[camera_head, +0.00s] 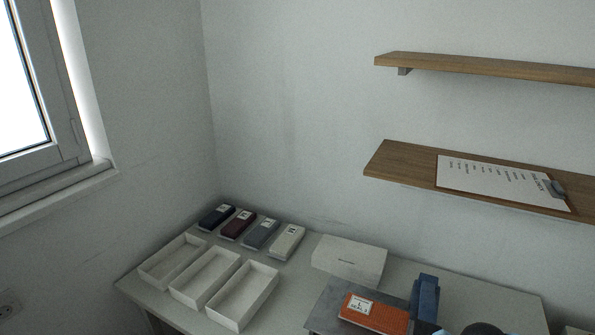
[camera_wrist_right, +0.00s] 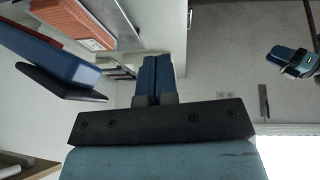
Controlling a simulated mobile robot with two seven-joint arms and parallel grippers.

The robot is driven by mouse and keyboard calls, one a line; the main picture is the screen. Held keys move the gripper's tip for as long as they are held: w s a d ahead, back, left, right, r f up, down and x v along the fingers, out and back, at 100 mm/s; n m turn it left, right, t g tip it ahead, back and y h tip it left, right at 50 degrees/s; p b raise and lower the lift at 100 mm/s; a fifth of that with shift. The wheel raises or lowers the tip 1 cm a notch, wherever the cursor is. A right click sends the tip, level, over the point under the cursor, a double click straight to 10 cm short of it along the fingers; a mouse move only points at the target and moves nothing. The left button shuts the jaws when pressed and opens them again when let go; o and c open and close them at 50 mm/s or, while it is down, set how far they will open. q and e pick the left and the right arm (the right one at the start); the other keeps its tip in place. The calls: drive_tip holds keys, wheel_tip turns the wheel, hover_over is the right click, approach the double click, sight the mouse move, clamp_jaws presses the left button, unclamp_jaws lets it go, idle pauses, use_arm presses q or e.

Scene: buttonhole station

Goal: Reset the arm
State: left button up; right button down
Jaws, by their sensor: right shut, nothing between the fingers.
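My right gripper (camera_wrist_right: 149,80) shows in the right wrist view, its two blue fingers together with nothing between them. It is in free space, apart from the table and the things on it. A teal and black part (camera_wrist_right: 290,62) at the right edge of that view looks like my left gripper, but its fingers are not clear. No gripper shows clearly in the head view.
The table (camera_head: 290,290) holds three white open trays (camera_head: 243,295), several labelled fabric packs (camera_head: 288,242), a white box (camera_head: 349,259), an orange labelled pack (camera_head: 376,315) and a blue upright device (camera_head: 425,297). A clipboard (camera_head: 500,182) lies on the lower wall shelf (camera_head: 400,163).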

drive_tip(key=s+a+f+m+t+y, duration=0.2)
drive_tip(key=a+f+m+t, duration=0.2)
drive_tip(key=a+f, duration=0.4)
drive_tip(key=s+d+f+m+t+h, duration=0.2)
drive_tip(key=s+f+m+t, duration=0.1)
drive_tip(key=s+f, duration=0.5)
drive_tip(key=shift+s+m+h, duration=0.4)
drive_tip(key=shift+m, duration=0.5)
